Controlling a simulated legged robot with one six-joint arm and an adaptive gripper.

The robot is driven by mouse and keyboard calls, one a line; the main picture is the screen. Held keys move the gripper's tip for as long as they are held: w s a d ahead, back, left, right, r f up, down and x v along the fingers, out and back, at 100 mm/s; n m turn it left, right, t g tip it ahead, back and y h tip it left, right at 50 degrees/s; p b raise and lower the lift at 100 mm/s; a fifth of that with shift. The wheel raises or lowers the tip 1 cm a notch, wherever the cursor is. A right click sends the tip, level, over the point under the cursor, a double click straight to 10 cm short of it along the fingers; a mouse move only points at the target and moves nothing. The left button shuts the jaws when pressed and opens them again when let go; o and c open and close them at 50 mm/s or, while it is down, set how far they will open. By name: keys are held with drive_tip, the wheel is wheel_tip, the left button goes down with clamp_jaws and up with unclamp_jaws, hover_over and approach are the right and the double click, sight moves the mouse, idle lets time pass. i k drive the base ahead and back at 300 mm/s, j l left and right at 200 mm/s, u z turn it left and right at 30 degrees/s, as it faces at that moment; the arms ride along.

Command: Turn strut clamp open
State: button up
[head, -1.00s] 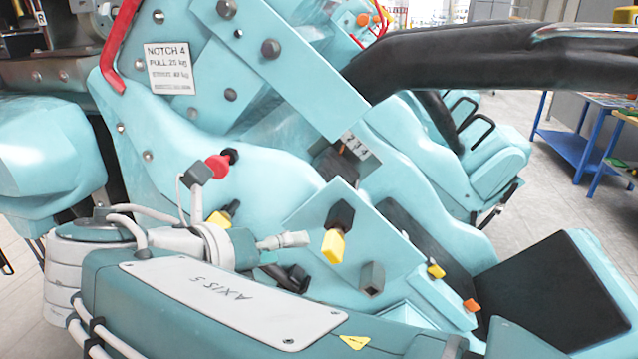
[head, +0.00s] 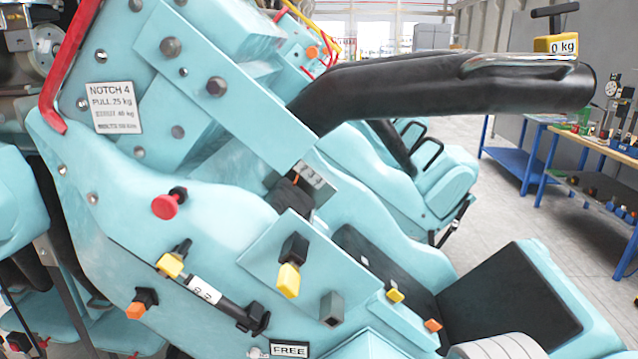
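A short black strut (head: 228,305) with a white label lies on the lower side of the light-blue coaster seat. A yellow-tipped black handle (head: 172,263) sits at its upper left end, and a black fitting at its lower right end. Another black lever with a yellow tip (head: 289,279) hangs on the blue side plate. I cannot tell for certain which is the strut clamp. A sign reading FREE (head: 289,349) shows below the strut. My gripper is out of view.
A red knob (head: 166,206), an orange-tipped knob (head: 137,309) and a grey square peg (head: 331,308) stick out of the seat side. A thick black restraint bar (head: 440,85) crosses above. Blue workbenches (head: 525,165) stand at right beyond open floor.

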sight(170, 265)
drive_tip(key=u, duration=1.45)
drive_tip(key=i+l+z, duration=0.35)
drive_tip(key=k+j, duration=0.05)
drive_tip(key=k, duration=0.05)
